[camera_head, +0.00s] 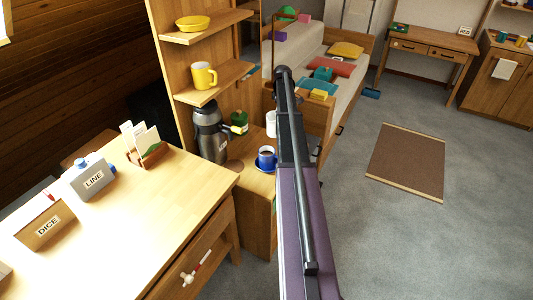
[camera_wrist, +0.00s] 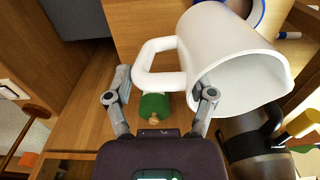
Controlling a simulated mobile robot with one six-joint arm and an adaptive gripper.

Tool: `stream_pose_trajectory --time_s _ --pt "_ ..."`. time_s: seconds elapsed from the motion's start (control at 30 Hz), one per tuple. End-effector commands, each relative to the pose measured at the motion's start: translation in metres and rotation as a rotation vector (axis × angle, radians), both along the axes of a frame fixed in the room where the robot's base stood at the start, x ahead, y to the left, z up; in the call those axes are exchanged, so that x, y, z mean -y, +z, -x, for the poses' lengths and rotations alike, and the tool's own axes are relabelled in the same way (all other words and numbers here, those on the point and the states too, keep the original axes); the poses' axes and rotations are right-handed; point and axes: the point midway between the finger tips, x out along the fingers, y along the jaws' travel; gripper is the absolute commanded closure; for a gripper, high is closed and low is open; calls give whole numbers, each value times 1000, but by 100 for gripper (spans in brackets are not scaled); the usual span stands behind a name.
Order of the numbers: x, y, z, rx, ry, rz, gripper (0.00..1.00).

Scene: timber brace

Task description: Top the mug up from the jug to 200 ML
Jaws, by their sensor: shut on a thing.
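A white jug (camera_wrist: 215,60) fills the upper right of the wrist view, its handle (camera_wrist: 143,62) between the fingers of my gripper (camera_wrist: 162,88). My gripper is shut on the jug. The jug's wide mouth faces lower right; its liquid level cannot be made out. In the head view, part of the white jug (camera_head: 271,124) shows beside my arm, which hides my gripper. No level mark on the mug is readable.
A steel flask (camera_head: 210,135) and a green container (camera_head: 239,121) stand left of the jug. A yellow mug (camera_head: 197,77) and yellow bowl (camera_head: 193,23) sit on shelves above. The desk (camera_head: 150,205) is at the left; open floor (camera_head: 390,240) lies right.

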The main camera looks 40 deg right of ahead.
Motion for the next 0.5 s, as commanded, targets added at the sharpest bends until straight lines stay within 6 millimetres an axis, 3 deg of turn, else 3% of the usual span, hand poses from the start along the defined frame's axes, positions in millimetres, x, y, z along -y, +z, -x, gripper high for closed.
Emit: stream_pose_trajectory --time_s 0.27,0.5 --pt "-1 -2 0 -11 1 -31 90" --pt "-1 12 0 -11 0 -30 90"
